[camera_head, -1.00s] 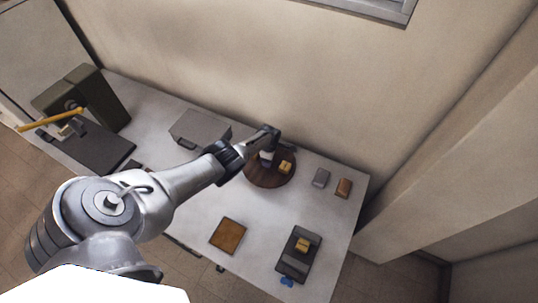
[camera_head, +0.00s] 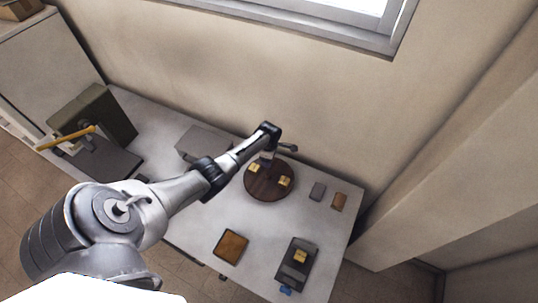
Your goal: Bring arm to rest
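My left arm (camera_head: 175,190) reaches in from the left across the table. Its wrist bends down at the far side of the round dark brown board, and the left gripper (camera_head: 267,160) hangs over that board's back edge. The fingers are small and partly hidden by the wrist, so I cannot tell if they are open or shut. My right gripper is not in view.
A grey box (camera_head: 200,140) stands behind my forearm. Grey (camera_head: 317,191) and brown (camera_head: 339,201) blocks lie at right. An orange-brown square (camera_head: 231,246) and a dark tray (camera_head: 290,275) with a yellow block (camera_head: 300,256) lie at front. A dark green machine (camera_head: 105,112) stands at left.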

